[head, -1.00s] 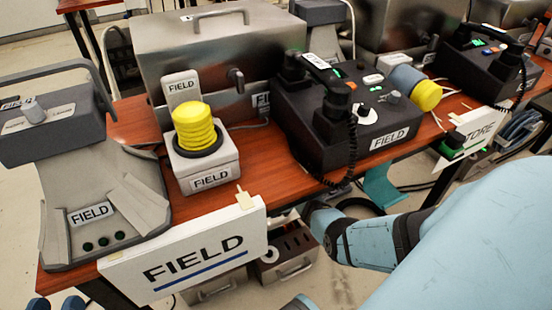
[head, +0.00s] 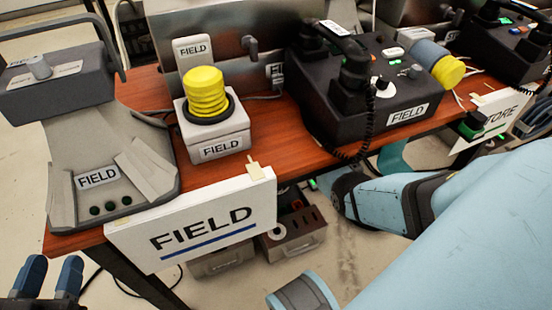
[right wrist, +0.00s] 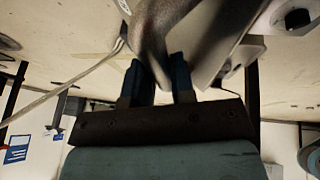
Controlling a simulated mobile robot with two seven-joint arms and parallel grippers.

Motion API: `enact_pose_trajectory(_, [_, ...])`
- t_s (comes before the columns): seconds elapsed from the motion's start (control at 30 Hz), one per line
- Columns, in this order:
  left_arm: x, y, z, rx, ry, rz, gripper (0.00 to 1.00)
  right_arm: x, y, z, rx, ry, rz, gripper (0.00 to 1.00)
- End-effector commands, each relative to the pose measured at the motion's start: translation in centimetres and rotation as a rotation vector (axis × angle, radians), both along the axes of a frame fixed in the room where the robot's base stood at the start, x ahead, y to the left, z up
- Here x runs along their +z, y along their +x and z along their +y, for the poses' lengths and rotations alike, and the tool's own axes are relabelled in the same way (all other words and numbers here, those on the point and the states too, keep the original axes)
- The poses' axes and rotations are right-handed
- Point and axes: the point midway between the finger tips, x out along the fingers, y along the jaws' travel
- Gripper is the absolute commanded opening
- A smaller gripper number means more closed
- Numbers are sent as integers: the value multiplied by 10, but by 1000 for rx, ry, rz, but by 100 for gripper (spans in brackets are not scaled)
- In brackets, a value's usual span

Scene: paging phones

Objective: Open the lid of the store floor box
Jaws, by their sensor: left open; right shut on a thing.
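No floor box labelled STORE can be made out; the STORE sign (head: 497,115) hangs on the table edge at the right. In the right wrist view my right gripper (right wrist: 158,84) is shut on a grey tapered part (right wrist: 152,40).
The wooden table (head: 262,155) carries a grey stand (head: 100,160), a yellow-topped button box (head: 208,110) and a black phone console (head: 365,95). The FIELD sign (head: 190,232) hangs from its front edge. Cables hang beneath. Bare floor (head: 345,265) shows in front.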

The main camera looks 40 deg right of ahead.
Motion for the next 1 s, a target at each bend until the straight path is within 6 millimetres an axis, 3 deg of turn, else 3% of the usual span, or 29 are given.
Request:
enact_pose_trajectory(0.2, [0, 0, 0, 1, -4, 0, 43, -2, -1, 1, 0, 1, 3, 0])
enact_pose_trajectory(0.23, [1, 0, 0, 1, -4, 0, 43, -2, -2, 1, 0, 1, 3, 30])
enact_pose_trajectory(0.3, [1, 0, -1, 0, -5, -1, 43, -2, -2, 1, 0, 1, 3, 46])
enact_pose_trajectory(0.33, [1, 0, -1, 0, -5, -1, 43, -2, -1, 1, 0, 1, 3, 48])
enact_pose_trajectory(0.77, [5, 0, 0, 2, -8, -4, 43, -2, -4, 1, 0, 1, 2, 48])
enact_pose_trajectory(1.0, [21, 0, 0, 1, -7, -1, 43, -15, -32, 9, -1, 4, 5, 48])
